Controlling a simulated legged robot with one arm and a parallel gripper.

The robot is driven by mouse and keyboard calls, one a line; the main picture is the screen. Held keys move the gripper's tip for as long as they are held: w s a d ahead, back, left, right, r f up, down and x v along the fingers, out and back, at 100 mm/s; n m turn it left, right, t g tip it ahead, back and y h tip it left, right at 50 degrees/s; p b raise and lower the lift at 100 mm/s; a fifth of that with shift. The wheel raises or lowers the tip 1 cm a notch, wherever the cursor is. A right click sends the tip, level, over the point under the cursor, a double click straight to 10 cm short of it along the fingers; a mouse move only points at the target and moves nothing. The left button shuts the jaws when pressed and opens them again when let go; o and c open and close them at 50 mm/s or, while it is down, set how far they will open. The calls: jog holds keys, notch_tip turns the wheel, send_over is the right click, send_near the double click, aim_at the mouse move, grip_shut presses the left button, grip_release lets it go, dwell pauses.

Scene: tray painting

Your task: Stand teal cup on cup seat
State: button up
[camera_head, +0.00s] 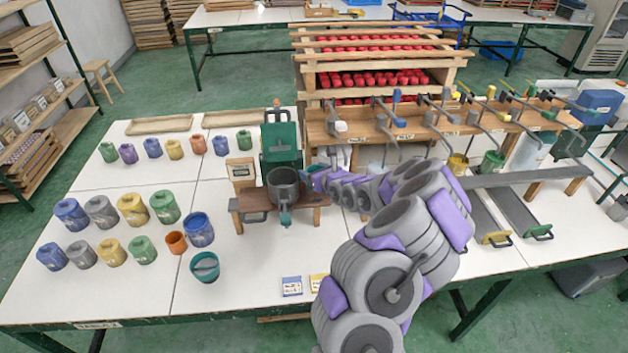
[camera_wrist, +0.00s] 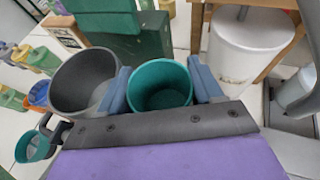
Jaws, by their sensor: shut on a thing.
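My gripper (camera_wrist: 163,88) is shut on a teal cup (camera_wrist: 160,72), which sits between its two blue fingers with its open mouth toward the wrist camera. In the head view my gripper (camera_head: 314,178) is at the right side of a dark grey pot (camera_head: 284,190), and the held cup is mostly hidden there. The pot, also in the wrist view (camera_wrist: 82,82), is just left of the held cup. It is on a small wooden stand (camera_head: 309,198) before a green upright (camera_head: 280,142). I cannot tell which part is the cup seat.
Another teal container (camera_head: 205,268) stands on the white table (camera_head: 140,300), front left. Several coloured pots and an orange pot (camera_head: 177,242) stand near it. A wooden rack with levers (camera_head: 440,120) is behind right. Two small cards (camera_head: 292,286) lie at the front.

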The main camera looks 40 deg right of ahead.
notch_tip(320, 180, down, 3)
jog(key=shift+d+f+b, duration=0.1)
jog(key=shift+f+b, duration=0.1)
jog(key=shift+b, duration=0.15)
jog(key=shift+r, duration=0.15)
jog(key=o, duration=0.8)
jog(key=shift+c, duration=0.2)
